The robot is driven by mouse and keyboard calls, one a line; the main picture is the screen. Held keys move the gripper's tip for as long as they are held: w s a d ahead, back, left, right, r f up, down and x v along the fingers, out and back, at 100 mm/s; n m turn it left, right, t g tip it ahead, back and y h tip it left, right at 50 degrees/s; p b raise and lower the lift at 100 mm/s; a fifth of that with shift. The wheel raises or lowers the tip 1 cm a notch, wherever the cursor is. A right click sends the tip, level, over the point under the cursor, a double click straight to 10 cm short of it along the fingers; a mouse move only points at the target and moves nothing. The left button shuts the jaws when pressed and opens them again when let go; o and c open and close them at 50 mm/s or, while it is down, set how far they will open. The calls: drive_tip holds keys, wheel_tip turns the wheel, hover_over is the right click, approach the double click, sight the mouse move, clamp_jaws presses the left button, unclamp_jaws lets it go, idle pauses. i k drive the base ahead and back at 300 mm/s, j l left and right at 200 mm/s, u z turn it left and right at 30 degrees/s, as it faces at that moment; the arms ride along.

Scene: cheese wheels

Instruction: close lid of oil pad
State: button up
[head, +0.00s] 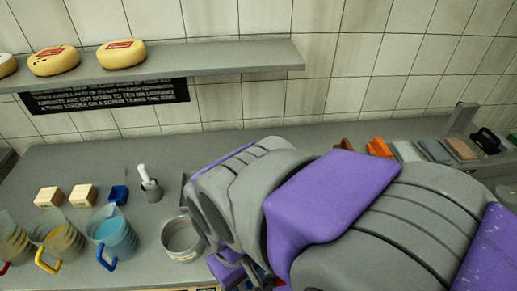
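A round grey metal tin (183,240) stands open on the counter, and its inside shows from above. It may be the oil pad, but I cannot tell for sure. A thin dark upright edge (185,190) shows behind it, partly hidden by my arm; it may be a raised lid. My arm fills the middle and right of the view. My gripper (232,270) shows only as purple and dark parts at the bottom, just right of the tin. The arm hides most of it, so its fingers cannot be made out.
Jugs with blue (108,230) and yellow (58,238) handles, pale blocks (48,196), a blue block (119,195) and a mortar with pestle (150,184) stand left. An orange block (378,147) and several flat blocks (433,151) lie back right. A shelf (220,62) holds cheese wheels (122,54).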

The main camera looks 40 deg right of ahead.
sight(464, 113)
drive_tip(key=z, duration=3)
drive_tip(key=i+l+u, duration=0.15)
drive_tip(key=i+l, duration=0.75)
drive_tip(key=l, duration=0.1)
